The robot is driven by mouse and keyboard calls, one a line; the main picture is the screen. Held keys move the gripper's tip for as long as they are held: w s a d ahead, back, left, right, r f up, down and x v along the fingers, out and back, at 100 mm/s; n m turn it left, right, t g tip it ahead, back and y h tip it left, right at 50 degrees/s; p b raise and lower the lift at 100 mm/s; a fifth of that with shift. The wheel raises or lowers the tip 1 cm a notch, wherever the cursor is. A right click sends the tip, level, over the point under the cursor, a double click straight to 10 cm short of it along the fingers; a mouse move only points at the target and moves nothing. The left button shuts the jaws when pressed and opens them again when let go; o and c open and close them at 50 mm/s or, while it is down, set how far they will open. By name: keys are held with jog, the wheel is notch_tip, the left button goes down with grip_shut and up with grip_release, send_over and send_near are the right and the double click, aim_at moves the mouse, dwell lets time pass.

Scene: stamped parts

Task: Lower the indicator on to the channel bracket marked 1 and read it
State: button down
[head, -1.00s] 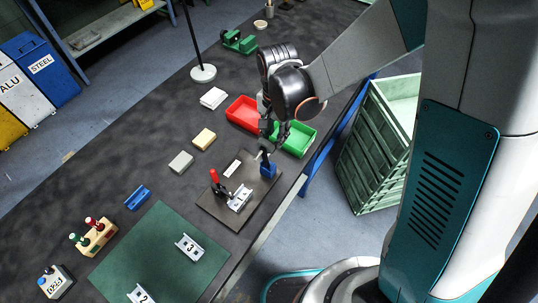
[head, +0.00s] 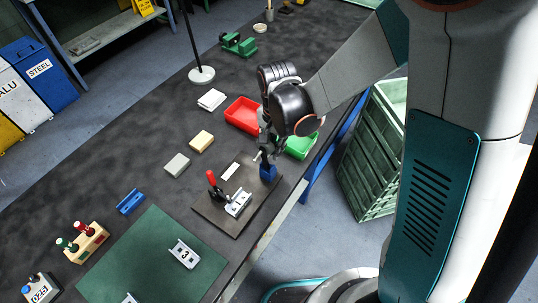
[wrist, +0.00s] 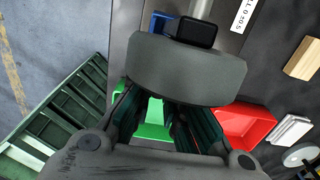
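A pale metal channel bracket (head: 238,203) lies on the dark fixture plate (head: 220,213) in the head view, beside the upright red-handled clamp (head: 213,180). Its mark is too small to read. The blue base (head: 268,173) of what looks like the indicator stand is on the same plate, at its right edge. My gripper (head: 266,154) points down just above this blue base. The indicator's dial face is not visible.
A red bin (head: 243,115) and a green bin (head: 300,145) stand close behind my gripper. A bracket marked 3 (head: 184,254) lies on the green mat (head: 150,250). Small blocks (head: 201,141) lie left of the fixture. The table edge is at right.

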aim_at(266, 155)
jog(key=shift+r, duration=0.1)
jog(key=shift+s+a+r, duration=0.4)
jog(key=shift+s+a, duration=0.15)
jog(key=shift+s, duration=0.1)
jog(key=shift+s+a+r, duration=0.15)
jog(key=shift+s+a, duration=0.75)
jog(key=shift+s, duration=0.25)
jog(key=shift+s+a+f+b, duration=0.5)
jog(key=shift+s+a+b, duration=0.2)
jog(key=shift+s, duration=0.15)
jog(key=shift+s+a+f+b, duration=0.55)
jog(key=shift+s+b, duration=0.1)
jog(key=shift+s, duration=0.15)
jog(key=c, duration=1.7)
grip_release()
jog(key=shift+r, duration=0.1)
